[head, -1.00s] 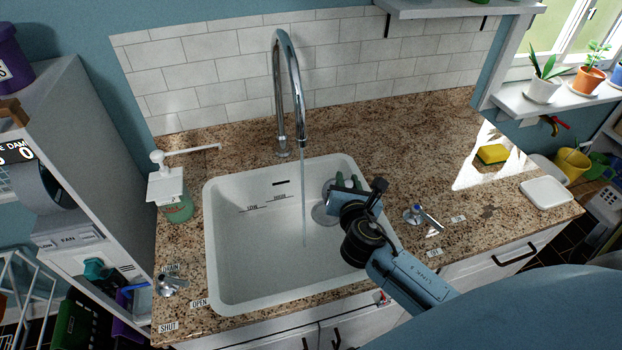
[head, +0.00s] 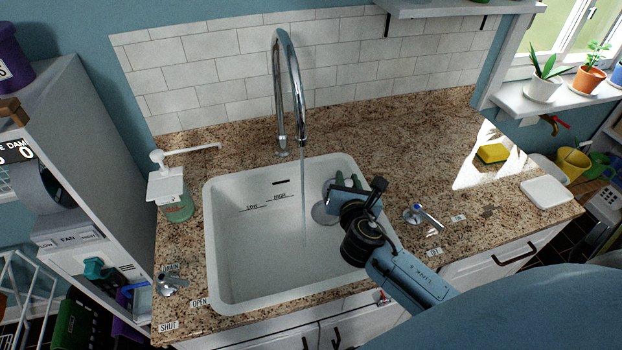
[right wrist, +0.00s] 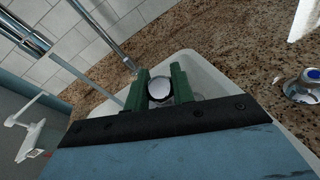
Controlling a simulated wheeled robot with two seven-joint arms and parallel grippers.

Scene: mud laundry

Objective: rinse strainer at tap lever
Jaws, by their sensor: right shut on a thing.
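My right gripper (head: 348,180) reaches over the right side of the white sink (head: 240,250), its green fingers pointing toward the back wall. In the right wrist view the fingers are shut on a small round pale thing with a dark rim, which I take for the strainer (right wrist: 160,91). In the head view the gripper hides most of it. A grey disc (head: 323,214) shows on the sink floor beside the gripper; I cannot tell if it is the drain. Water (head: 304,205) runs from the tall tap (head: 291,85), left of the gripper. A lever (head: 170,284) stands at the front left by OPEN and SHUT labels. My left gripper is not in view.
A second lever (head: 422,216) with a blue mark stands right of the sink. A soap pump bottle (head: 172,195) stands left of the sink. A yellow sponge (head: 491,153) and a white dish (head: 546,192) lie on the right counter. The back counter is clear.

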